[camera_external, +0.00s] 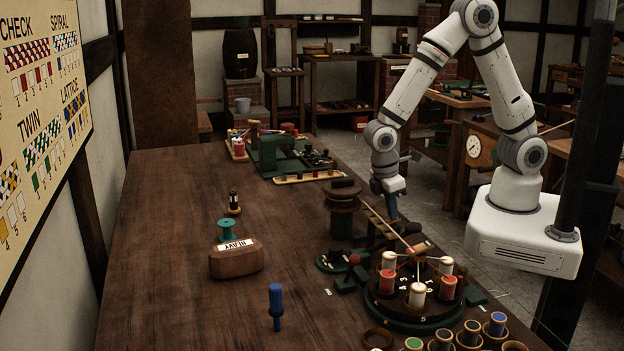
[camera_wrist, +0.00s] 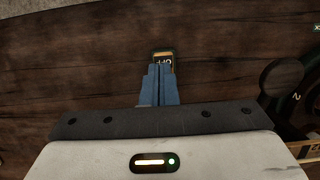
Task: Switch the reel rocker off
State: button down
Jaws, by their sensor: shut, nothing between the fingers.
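A small dark-framed rocker (camera_wrist: 163,54) shows in the wrist view, just beyond my fingertips. It has an orange-yellow face with dark lettering that looks like OFF. The lower part of it is hidden behind my fingers, and I cannot tell which way it is tilted. My gripper (camera_wrist: 160,68) has its blue fingers shut together with nothing between them, at or just above the rocker's near edge; contact is unclear. In the external view my gripper (camera_external: 391,212) points down over the right side of the bench. I cannot make out the rocker there.
A brown reel on a green post (camera_external: 342,205) stands left of my gripper. A round stand with several bobbins (camera_external: 385,313) and a small numbered dial (camera_external: 333,263) are nearer the camera. A HEAVY block (camera_external: 236,262) lies left. The bench's left side (camera_external: 160,230) is mostly clear.

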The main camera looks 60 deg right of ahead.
jog(key=shift+s+d+f+t+y+b, duration=0.4)
jog(key=shift+f+t+y+b, duration=0.15)
jog(key=shift+b, duration=0.7)
jog(key=shift+r, duration=0.1)
jog(key=shift+w+a, duration=0.5)
jog(key=shift+a, duration=0.1)
notch_tip(320, 180, up, 15)
jog(key=p, duration=0.3)
jog(key=shift+w+a+f, duration=0.2)
jog(key=shift+w+a, duration=0.15)
jog(key=shift+w, duration=0.1)
